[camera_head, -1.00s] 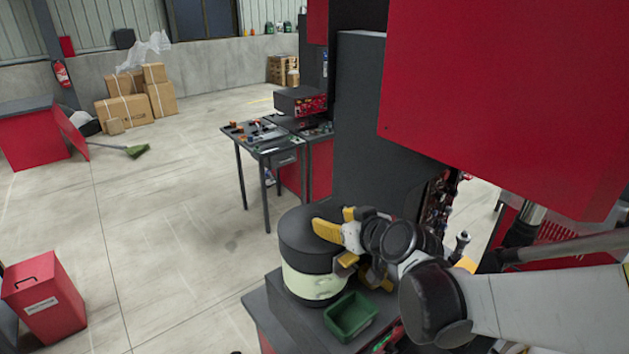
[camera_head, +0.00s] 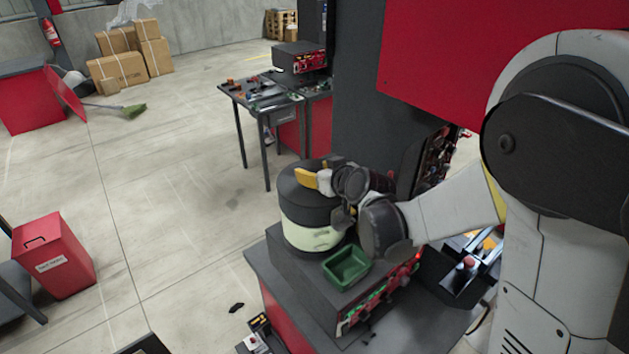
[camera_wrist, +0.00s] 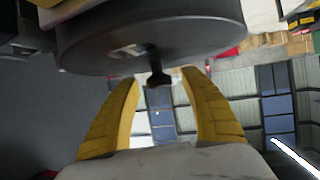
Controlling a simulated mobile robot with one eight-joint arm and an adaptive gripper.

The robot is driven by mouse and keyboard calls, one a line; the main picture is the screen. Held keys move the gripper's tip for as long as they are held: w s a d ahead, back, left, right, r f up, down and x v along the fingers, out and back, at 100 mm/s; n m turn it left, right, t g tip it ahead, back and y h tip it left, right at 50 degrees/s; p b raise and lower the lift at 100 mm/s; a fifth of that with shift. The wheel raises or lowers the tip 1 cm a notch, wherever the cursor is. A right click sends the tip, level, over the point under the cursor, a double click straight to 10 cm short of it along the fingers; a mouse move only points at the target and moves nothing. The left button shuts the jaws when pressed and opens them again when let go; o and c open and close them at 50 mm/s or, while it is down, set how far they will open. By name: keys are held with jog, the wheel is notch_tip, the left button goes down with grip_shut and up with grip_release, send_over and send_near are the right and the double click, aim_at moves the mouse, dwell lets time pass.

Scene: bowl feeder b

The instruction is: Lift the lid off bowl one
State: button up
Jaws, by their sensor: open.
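Bowl one is a pale cream bowl (camera_head: 310,236) with a wide dark grey lid (camera_head: 305,207) on top. It stands upright on a dark grey box in the head view. My gripper (camera_head: 315,179) is at the top of the lid, with a yellow finger showing over it. In the wrist view, which is upside down, the lid (camera_wrist: 150,35) fills the top, and its small dark knob (camera_wrist: 157,73) appears between the two yellow fingertips (camera_wrist: 160,80). The fingers are apart, and a gap shows on both sides of the knob. Contact is not visible.
A green tray (camera_head: 347,265) sits beside the bowl on the box. A tall dark and red cabinet (camera_head: 365,95) stands close behind. A table with tools (camera_head: 265,92) is farther back. A red bin (camera_head: 55,255) stands at left; the floor between is open.

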grip_shut()
jog(key=shift+r, duration=0.15)
